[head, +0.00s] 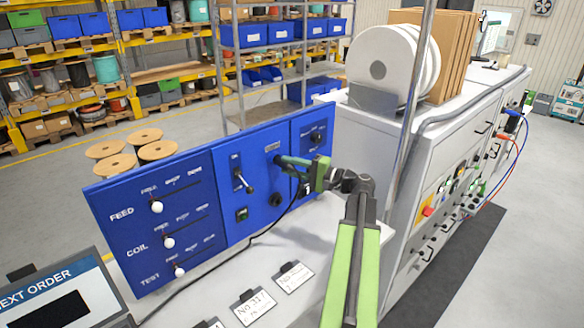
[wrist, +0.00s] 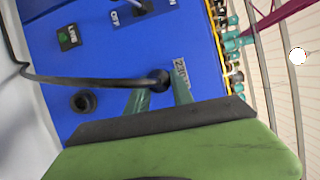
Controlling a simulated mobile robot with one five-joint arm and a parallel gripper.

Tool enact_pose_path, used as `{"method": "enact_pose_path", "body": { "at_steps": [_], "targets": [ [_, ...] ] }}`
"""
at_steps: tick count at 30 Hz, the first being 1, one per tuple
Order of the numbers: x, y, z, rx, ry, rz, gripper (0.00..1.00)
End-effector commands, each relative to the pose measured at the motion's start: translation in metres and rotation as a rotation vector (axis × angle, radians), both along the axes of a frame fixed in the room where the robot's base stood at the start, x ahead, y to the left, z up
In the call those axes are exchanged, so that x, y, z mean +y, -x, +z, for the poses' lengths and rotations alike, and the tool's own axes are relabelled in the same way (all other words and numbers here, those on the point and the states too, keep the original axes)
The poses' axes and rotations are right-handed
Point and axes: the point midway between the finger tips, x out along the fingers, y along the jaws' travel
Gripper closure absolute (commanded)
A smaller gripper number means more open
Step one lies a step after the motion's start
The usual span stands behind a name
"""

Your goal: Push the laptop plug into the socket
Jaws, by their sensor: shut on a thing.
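My gripper (head: 284,161) reaches the blue middle panel from the right, just under a small pale label. In the wrist view its two green fingers (wrist: 162,98) are shut on the black laptop plug (wrist: 158,80), near the label reading about 230 V (wrist: 181,72). The plug's black cable (wrist: 80,80) runs left from it; in the head view the cable (head: 250,240) drops to the bench. A round dark socket (wrist: 83,102) is empty, and shows lower on the panel in the head view (head: 275,200). The plug's front end is hidden; I cannot tell whether it is in an opening.
A lever switch (head: 243,182) and a green lamp (head: 242,214) are on the same panel. A left panel has several white slider knobs (head: 157,207). Number cards (head: 254,306) and an order screen (head: 68,300) are in front. A metal post (head: 410,130) stands right of my gripper.

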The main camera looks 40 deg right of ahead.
Motion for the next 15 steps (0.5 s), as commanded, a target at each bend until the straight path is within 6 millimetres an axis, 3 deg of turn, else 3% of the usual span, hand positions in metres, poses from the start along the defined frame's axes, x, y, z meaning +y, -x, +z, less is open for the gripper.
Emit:
{"method": "enact_pose_path", "body": {
  "at_steps": [12, 13, 15],
  "targets": [
    [-0.0006, -0.0042, 0.0004, -0.001, 0.0, -0.001, 1.0],
    [-0.0006, -0.0042, 0.0004, -0.001, 0.0, -0.001, 0.68],
    [-0.0006, -0.0042, 0.0004, -0.001, 0.0, -0.001, 0.59]
  ]
}}
